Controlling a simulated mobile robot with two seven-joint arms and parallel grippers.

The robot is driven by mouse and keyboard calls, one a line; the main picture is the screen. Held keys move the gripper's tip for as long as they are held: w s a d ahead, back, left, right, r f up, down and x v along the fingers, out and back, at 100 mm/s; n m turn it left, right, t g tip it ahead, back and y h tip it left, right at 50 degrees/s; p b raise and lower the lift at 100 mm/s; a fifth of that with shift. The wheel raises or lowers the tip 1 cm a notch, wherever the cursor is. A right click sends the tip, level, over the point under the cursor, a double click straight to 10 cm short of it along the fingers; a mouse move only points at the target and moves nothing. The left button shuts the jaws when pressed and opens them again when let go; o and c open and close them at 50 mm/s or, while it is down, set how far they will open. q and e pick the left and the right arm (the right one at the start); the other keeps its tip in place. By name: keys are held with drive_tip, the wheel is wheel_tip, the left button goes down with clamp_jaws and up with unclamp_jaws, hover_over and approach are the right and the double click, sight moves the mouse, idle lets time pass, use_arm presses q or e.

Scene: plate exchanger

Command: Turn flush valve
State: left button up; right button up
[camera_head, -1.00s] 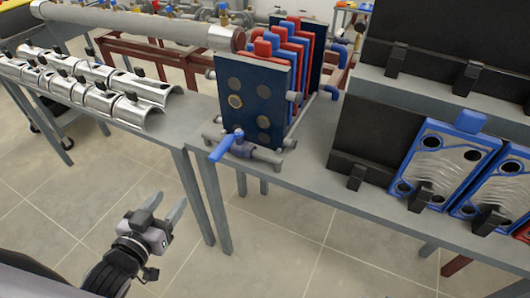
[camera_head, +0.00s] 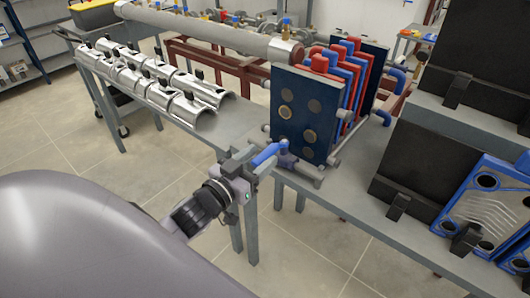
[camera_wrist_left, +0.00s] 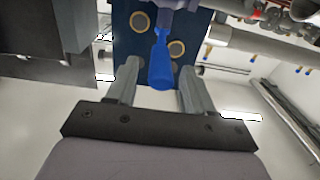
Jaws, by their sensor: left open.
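The flush valve has a blue lever handle (camera_head: 268,153) and sits on a grey pipe at the foot of the plate exchanger (camera_head: 303,115), which has a dark blue end plate with red and blue plates behind. My left gripper (camera_head: 257,161) is open at the free end of the handle. In the left wrist view the handle (camera_wrist_left: 161,62) points toward my gripper (camera_wrist_left: 155,85), its end between the two spread fingers with gaps on both sides. My right gripper is in neither view.
The exchanger stands on a grey table (camera_head: 335,190). Silver half-shell covers (camera_head: 195,100) lie on the table to the left. Black panels (camera_head: 420,165) and a blue-framed plate (camera_head: 480,205) stand to the right. The floor in front is clear.

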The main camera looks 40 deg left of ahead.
sight(271, 152)
use_arm(q)
drive_tip(key=shift+w+d, duration=0.1)
drive_tip(key=shift+w, duration=1.15)
clamp_jaws()
